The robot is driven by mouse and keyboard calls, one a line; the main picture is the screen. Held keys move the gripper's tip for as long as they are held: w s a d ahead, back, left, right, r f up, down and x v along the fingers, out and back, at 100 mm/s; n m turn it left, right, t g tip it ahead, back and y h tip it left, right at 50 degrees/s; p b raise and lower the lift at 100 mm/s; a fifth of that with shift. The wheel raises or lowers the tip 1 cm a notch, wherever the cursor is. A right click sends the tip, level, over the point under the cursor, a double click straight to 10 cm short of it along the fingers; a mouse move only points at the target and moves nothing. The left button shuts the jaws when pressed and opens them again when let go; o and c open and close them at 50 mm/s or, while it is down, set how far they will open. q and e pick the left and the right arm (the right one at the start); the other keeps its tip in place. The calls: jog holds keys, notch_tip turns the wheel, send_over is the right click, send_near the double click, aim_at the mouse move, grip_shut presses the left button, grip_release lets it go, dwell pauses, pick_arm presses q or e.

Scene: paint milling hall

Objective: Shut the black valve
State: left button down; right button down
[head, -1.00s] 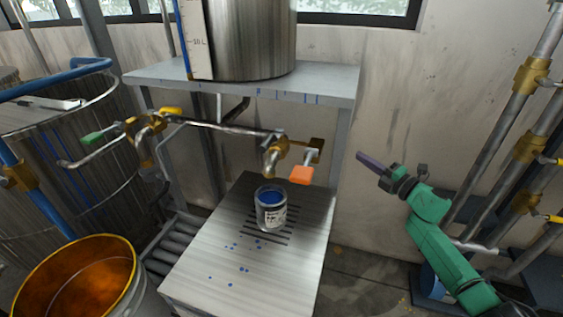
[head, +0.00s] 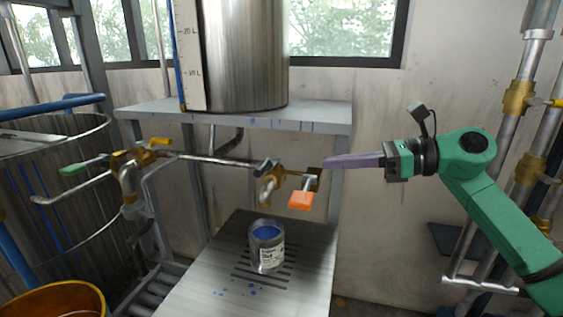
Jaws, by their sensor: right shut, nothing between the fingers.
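A brass tap (head: 268,188) hangs at the end of a metal pipe above a steel stand. A small dark piece (head: 265,166) sits on top of it; I cannot tell surely whether this is the black valve's handle. An open can with blue paint (head: 267,248) stands upright below the tap. My right gripper (head: 328,162) has long purple fingers, shut and empty, pointing left. Their tips are just right of and above the brass plate; contact is not clear. My left gripper is out of view.
Another brass valve (head: 130,165) with green (head: 85,165) and yellow (head: 158,142) handles is at left. A shelf (head: 240,117) with a steel tank (head: 245,55) is above. Brass-fitted pipes (head: 520,95) stand at right. An orange-rimmed bucket (head: 60,292) is at lower left.

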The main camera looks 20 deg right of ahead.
aim_at(267, 167)
jog(key=p+x, duration=0.4)
jog(key=x, duration=0.6)
jog(key=shift+w+a+r, duration=0.15)
jog(key=shift+w+a+f, duration=0.25)
jog(key=shift+a, duration=0.1)
jog(key=shift+d, duration=0.1)
